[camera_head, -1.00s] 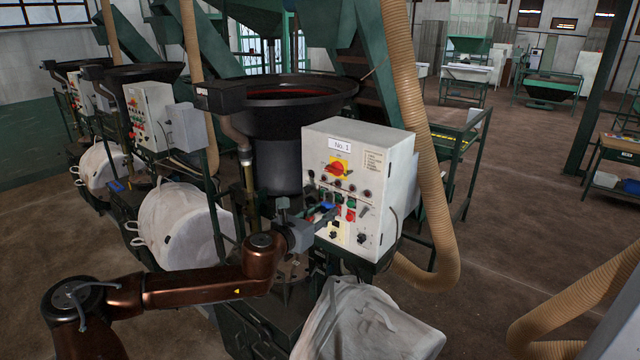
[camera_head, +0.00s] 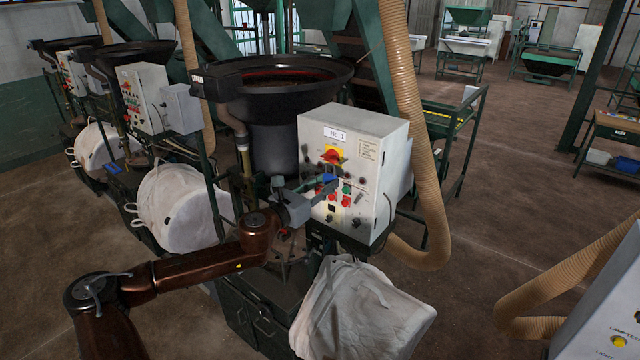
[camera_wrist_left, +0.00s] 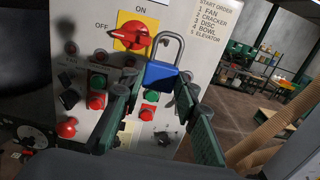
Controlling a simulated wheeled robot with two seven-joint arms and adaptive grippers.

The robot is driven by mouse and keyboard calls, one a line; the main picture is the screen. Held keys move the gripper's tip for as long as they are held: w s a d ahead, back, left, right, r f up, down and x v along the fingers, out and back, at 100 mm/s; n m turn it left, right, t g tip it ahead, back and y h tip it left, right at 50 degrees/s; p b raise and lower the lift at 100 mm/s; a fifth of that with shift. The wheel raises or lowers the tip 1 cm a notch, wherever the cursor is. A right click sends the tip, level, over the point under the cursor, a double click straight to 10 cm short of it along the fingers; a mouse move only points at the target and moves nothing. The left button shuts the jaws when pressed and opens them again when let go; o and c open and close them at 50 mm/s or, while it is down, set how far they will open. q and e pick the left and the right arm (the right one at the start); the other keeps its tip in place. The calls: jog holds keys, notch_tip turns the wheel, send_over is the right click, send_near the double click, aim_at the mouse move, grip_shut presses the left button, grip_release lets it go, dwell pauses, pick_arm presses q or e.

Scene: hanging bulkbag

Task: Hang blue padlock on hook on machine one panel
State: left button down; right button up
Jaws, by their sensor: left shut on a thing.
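The machine one panel (camera_head: 352,150) is a white box labelled "No. 1" with a red and yellow rotary switch (camera_head: 332,156). My left gripper (camera_head: 324,186) is in front of its face and shut on the blue padlock (camera_head: 329,179). In the left wrist view, the padlock (camera_wrist_left: 161,75) is upright between the fingers, its grey shackle pointing up. The shackle appears just right of the red switch handle (camera_wrist_left: 133,38). Whether it touches the panel, I cannot tell. I cannot make out a hook. My right gripper is not in view.
Red, green and black buttons (camera_wrist_left: 97,90) cover the panel below the switch. A black bowl (camera_head: 275,80) stands behind left, a beige hose (camera_head: 402,70) runs at the right, and a white bulk bag (camera_head: 355,315) is below. A grey panel (camera_head: 610,320) is at lower right.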

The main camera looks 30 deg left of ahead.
pick_arm(q)
jog(key=shift+w+d+p, duration=0.15)
jog(key=shift+w+p, duration=0.2)
jog(key=shift+w, duration=0.7)
jog(key=shift+w+f, duration=0.1)
jog(key=shift+w, duration=0.85)
jog(key=shift+w+d+f+p, duration=0.1)
jog(key=shift+w+f+p, duration=0.15)
jog(key=shift+w, duration=0.4)
jog(key=shift+w+f+p, duration=0.15)
jog(key=shift+w+f, duration=0.2)
jog(key=shift+w, duration=0.25)
jog(key=shift+f, duration=0.1)
jog(key=c, duration=1.4)
grip_release()
jog(key=shift+s, duration=0.1)
